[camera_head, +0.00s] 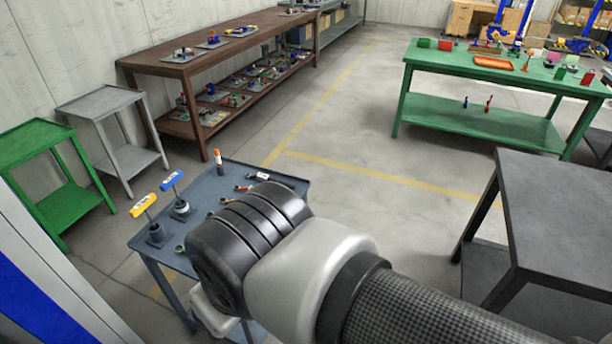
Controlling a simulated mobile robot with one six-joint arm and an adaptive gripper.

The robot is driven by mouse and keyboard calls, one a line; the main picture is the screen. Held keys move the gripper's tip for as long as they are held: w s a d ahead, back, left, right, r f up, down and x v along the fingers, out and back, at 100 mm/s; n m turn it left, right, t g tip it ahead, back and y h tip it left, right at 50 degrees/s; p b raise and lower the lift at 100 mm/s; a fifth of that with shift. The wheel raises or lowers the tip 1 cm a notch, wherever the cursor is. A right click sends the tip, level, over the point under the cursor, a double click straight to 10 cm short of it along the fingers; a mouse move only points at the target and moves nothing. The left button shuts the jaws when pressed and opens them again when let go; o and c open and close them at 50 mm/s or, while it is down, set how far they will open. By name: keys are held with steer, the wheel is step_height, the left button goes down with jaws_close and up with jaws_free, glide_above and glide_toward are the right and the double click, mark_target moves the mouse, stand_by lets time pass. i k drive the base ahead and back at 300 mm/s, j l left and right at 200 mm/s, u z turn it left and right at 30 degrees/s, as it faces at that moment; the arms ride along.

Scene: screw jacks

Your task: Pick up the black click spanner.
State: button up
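My arm crosses the lower middle of the head view, and my gripper is not visible. Below the arm is a blue-grey table (285,179), partly hidden by my arm. I cannot pick out the black click spanner for sure. A small dark item with a white label (262,176) and a small orange-and-dark item (243,188) lie near the table's far side. A small dark ring-ended item (180,248) lies at the left, beside my arm. Two upright jacks stand at the left, one with a yellow T-handle (143,205) and one with a blue T-handle (172,180).
An orange-and-black upright tool (218,160) stands at the table's far edge. A green cart (38,141) and a grey cart (102,103) stand left. A brown shelf (150,68), green bench (425,57) and dark table (560,205) surround open floor.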

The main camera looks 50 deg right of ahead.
mark_target(261, 177)
steer(key=z, duration=1.2)
steer(key=i+l+u, duration=0.2)
steer(key=u, duration=0.15)
steer(key=i+l+u, duration=0.35)
steer(key=l+u, duration=0.35)
steer(key=i+l, duration=0.15)
steer(key=l, duration=0.2)
steer(key=i+l, duration=0.2)
steer(key=l, duration=0.2)
steer(key=i+l+u, duration=0.1)
steer(key=l, duration=0.25)
steer(key=i+l, duration=0.2)
steer(key=l, duration=0.15)
